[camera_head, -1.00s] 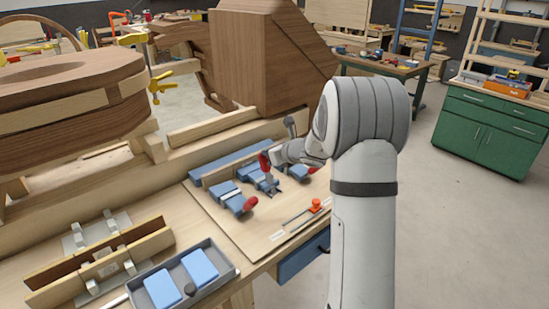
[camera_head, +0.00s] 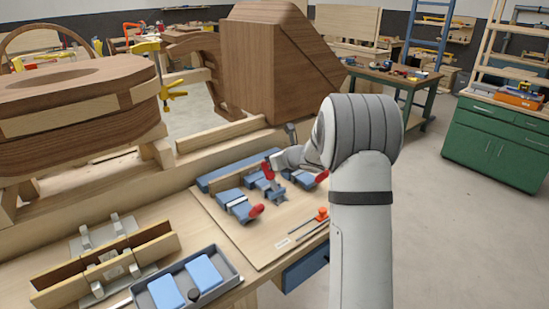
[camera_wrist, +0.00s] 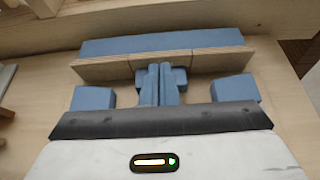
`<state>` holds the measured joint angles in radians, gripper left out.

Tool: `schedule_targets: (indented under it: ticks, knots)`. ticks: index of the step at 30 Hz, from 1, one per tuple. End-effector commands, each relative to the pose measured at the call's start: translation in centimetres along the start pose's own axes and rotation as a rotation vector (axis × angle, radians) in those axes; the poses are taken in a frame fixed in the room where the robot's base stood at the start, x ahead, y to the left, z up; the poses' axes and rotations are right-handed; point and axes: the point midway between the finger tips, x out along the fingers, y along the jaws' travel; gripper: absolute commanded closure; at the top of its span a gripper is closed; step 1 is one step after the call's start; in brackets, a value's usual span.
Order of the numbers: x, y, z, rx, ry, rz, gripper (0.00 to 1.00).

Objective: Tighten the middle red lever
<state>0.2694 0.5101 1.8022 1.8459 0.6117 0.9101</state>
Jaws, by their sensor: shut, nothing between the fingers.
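The middle red lever (camera_head: 267,170) stands upright on the middle blue clamp (camera_head: 262,184) of the row on the wooden board. My gripper (camera_wrist: 160,70) reaches in from the right, shut and empty, close beside this lever; whether it touches it I cannot tell. The left red lever (camera_head: 255,211) lies low at the front of its blue clamp (camera_head: 235,204). The right red lever (camera_head: 321,176) is low beside my wrist, its clamp partly hidden. No red lever shows in the wrist view; there my fingers lie together before a wooden strip (camera_wrist: 100,70) and a blue bar (camera_wrist: 160,43).
A screwdriver with an orange handle (camera_head: 321,215) lies on the board's front right. A grey tray (camera_head: 228,272) with blue blocks and a wooden fixture (camera_head: 105,262) are at the front left. A large brown wooden chair form (camera_head: 262,70) stands behind the bench.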

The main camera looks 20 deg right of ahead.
Motion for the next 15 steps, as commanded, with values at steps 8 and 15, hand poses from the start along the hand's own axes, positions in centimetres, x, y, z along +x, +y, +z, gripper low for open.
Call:
schedule_targets:
  ticks: [8, 15]
  knots:
    - [-2.1, -0.1, 1.0, -0.003, -0.006, -0.001, 1.0]
    - [-5.8, -0.2, 4.4, -0.007, -0.009, 0.0, 1.0]
